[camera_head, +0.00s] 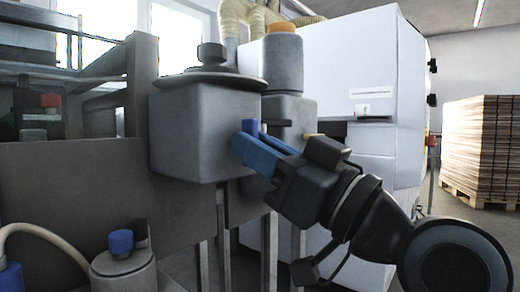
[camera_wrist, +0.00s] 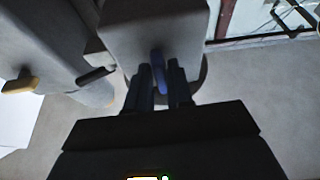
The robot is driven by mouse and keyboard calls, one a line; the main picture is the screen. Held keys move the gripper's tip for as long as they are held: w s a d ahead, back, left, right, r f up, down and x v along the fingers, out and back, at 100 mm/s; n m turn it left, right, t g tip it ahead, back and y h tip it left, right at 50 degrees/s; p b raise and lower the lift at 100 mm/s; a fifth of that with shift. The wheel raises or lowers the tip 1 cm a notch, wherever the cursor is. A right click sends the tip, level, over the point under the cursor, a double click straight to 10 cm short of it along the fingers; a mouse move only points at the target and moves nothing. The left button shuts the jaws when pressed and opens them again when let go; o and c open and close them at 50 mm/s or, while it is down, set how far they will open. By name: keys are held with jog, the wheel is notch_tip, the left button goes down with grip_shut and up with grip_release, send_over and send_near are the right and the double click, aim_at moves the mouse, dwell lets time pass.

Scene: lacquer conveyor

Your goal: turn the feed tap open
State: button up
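The feed tap's blue handle (camera_wrist: 157,66) stands out from a grey tank in the wrist view. In the head view a small blue upright piece of the handle (camera_head: 252,127) shows beside the grey lidded tank (camera_head: 195,135). My gripper (camera_head: 242,148) reaches in from the right, its blue fingers by the tank's right side. In the wrist view my gripper's two dark fingers (camera_wrist: 159,75) stand on either side of the handle, apart, with narrow gaps to it. The tap's body is mostly hidden behind the fingers.
A second grey tank with an orange cap (camera_head: 283,28) stands behind, with a yellow lever (camera_wrist: 20,85) and a dark lever (camera_wrist: 97,75) nearby. A canister with a blue knob (camera_head: 121,242) is low left. A white cabinet (camera_head: 350,65) stands behind my arm.

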jog(key=shift+o, duration=1.4)
jog(key=v, duration=0.8)
jog(key=shift+p, duration=0.3)
jog(key=shift+w+f, duration=0.1)
